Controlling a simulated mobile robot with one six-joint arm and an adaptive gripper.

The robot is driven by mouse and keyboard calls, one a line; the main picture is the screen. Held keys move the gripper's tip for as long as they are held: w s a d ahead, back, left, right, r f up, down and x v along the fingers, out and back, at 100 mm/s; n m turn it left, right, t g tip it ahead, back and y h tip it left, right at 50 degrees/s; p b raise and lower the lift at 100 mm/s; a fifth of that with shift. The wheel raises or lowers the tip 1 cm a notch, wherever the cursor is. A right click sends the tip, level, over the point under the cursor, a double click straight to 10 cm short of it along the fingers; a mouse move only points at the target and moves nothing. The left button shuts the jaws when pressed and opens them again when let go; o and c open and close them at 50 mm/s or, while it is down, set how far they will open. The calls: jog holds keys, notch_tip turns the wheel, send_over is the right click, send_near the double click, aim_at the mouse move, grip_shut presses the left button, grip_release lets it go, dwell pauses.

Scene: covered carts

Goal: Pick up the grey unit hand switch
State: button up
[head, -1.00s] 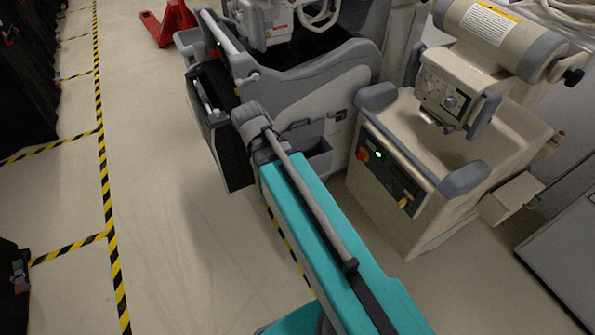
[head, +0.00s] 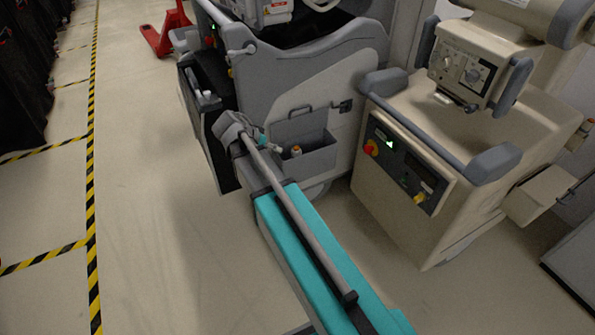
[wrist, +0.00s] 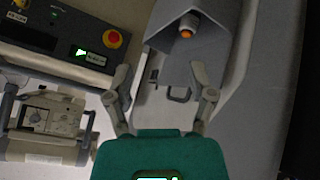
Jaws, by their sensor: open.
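The grey unit (head: 345,115) stands ahead with an open pocket (head: 318,160) on its side. The hand switch (head: 296,151) sits in this pocket, its top with an orange button showing. In the wrist view the hand switch (wrist: 187,30) points its orange end out of the grey pocket, and its lower body is hidden. My gripper (wrist: 160,72) is open and empty, its two fingers spread wide. The switch lies beyond the fingertips, up and slightly right in that view, apart from them. In the head view my wrist hides most of the gripper.
A beige unit (head: 400,205) with a control panel (head: 405,165) stands close on the right. A red pallet jack (head: 165,35) stands at the back. Black-covered carts (head: 20,80) line the left, behind yellow-black floor tape (head: 91,190). The floor between is clear.

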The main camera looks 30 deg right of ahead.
jog(key=w+d+f+m+t+h+b, duration=0.1)
jog(key=w+f+m+h+b, duration=0.3)
jog(key=w+f+b, duration=0.4)
jog(key=shift+d+f+m+b, duration=0.15)
jog(key=shift+d+m+b, duration=0.35)
jog(key=shift+b, duration=1.5)
jog(key=shift+w, duration=0.1)
jog(key=b, duration=0.4)
send_near(294, 149)
jog(key=x, duration=0.4)
jog(key=shift+f, duration=0.25)
jog(key=shift+d+f, duration=0.15)
jog(key=shift+d, duration=0.35)
jog(key=shift+d, duration=0.1)
